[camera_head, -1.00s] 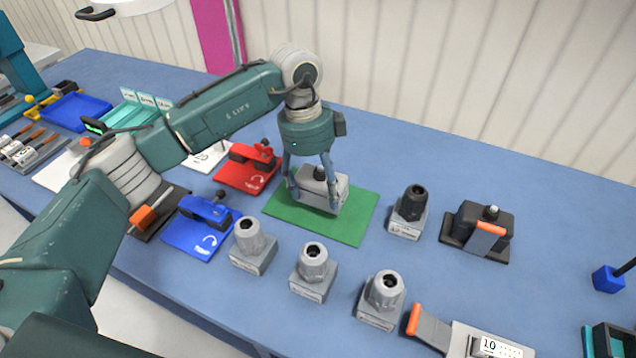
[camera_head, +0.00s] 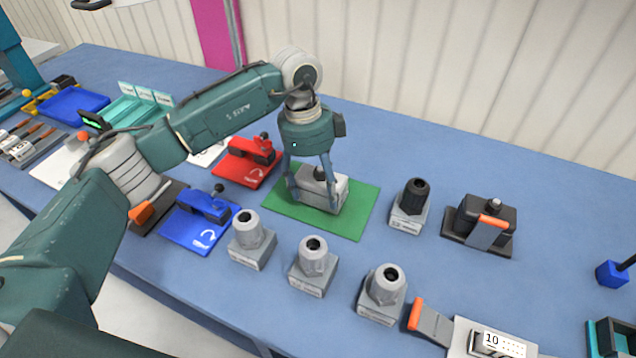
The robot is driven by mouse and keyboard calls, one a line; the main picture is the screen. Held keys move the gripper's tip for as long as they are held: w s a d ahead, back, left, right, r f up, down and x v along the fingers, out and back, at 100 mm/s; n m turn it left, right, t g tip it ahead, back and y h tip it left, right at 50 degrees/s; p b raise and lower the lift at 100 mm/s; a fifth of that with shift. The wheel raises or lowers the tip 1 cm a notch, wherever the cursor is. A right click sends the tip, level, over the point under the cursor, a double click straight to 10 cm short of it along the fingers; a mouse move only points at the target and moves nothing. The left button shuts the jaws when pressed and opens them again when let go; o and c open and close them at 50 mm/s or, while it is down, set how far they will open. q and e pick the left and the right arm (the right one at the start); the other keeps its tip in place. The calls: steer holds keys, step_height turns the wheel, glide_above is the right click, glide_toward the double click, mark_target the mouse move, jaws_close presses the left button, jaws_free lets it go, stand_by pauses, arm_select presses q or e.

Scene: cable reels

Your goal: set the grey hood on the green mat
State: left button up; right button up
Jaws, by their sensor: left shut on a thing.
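The grey hood (camera_head: 335,194) is a boxy grey piece with a dark top part. It is at the middle of the green mat (camera_head: 355,222) and looks to rest on it. My left gripper (camera_head: 314,195) points down from above with its two fingers around the hood, shut on it. The fingers hide part of the hood, and its underside cannot be seen. My right gripper is not in view.
A red plate with a clamp (camera_head: 247,160) and a blue one (camera_head: 200,225) lie left of the mat. Several grey connectors (camera_head: 313,268) stand in front. A dark-topped connector (camera_head: 410,207) and a black block with an orange handle (camera_head: 480,225) stand to the right.

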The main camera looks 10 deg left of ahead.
mark_target(310, 179)
arm_select(q)
steer(key=shift+f, duration=0.2)
steer(key=o, duration=1.4)
steer(key=r, duration=0.4)
steer(key=a+r, duration=0.1)
steer(key=r, duration=0.7)
steer(key=shift+w+a, duration=0.2)
steer(key=shift+a, duration=0.15)
steer(key=shift+f, duration=0.1)
